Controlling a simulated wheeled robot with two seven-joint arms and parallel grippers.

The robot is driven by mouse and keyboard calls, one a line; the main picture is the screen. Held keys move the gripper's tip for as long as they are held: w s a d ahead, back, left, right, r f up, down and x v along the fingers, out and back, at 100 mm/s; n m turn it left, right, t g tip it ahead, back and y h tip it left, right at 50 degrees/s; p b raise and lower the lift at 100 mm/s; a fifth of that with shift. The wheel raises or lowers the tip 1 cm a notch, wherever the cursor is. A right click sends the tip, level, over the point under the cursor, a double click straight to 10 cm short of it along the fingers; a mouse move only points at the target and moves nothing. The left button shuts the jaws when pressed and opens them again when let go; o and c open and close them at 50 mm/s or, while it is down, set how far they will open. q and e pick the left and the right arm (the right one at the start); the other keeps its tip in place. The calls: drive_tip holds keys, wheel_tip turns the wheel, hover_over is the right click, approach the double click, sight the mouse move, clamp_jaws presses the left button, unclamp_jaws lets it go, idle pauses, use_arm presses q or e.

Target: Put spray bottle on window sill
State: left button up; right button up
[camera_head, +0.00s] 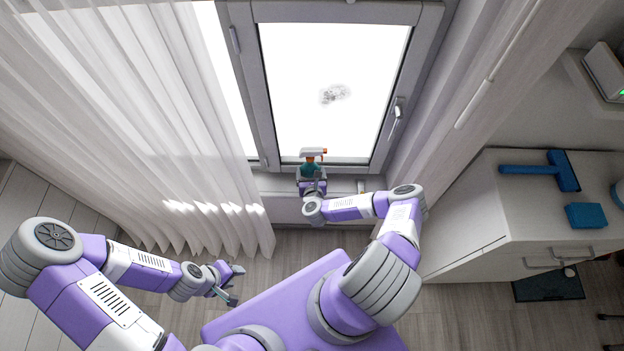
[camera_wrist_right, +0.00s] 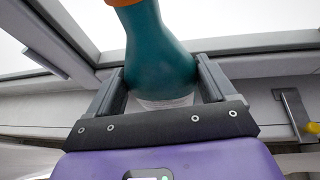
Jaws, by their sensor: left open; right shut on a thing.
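The spray bottle (camera_head: 310,170) has a teal body and a white and orange spray head. It is upright at the window, over or on the window sill (camera_head: 276,183). My right gripper (camera_head: 312,183) is shut on its body. In the right wrist view, the spray bottle (camera_wrist_right: 156,50) stands between the two fingers of my right gripper (camera_wrist_right: 163,88), with the sill (camera_wrist_right: 50,113) behind it. I cannot tell whether its base touches the sill. My left gripper (camera_head: 231,283) is open and empty, low over the floor at the left.
The window (camera_head: 335,85) has a dirty smudge on its glass. A white curtain (camera_head: 150,100) hangs left of the sill. A white cabinet (camera_head: 480,220) at the right bears a blue squeegee-like tool (camera_head: 563,172) and a blue block (camera_head: 585,216).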

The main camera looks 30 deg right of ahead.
drive_tip(key=shift+f+b, duration=0.55)
drive_tip(key=shift+f, duration=1.3)
drive_tip(key=shift+f, duration=0.1)
drive_tip(key=o, duration=1.3)
drive_tip(key=shift+f, duration=0.1)
drive_tip(key=shift+o, duration=0.2)
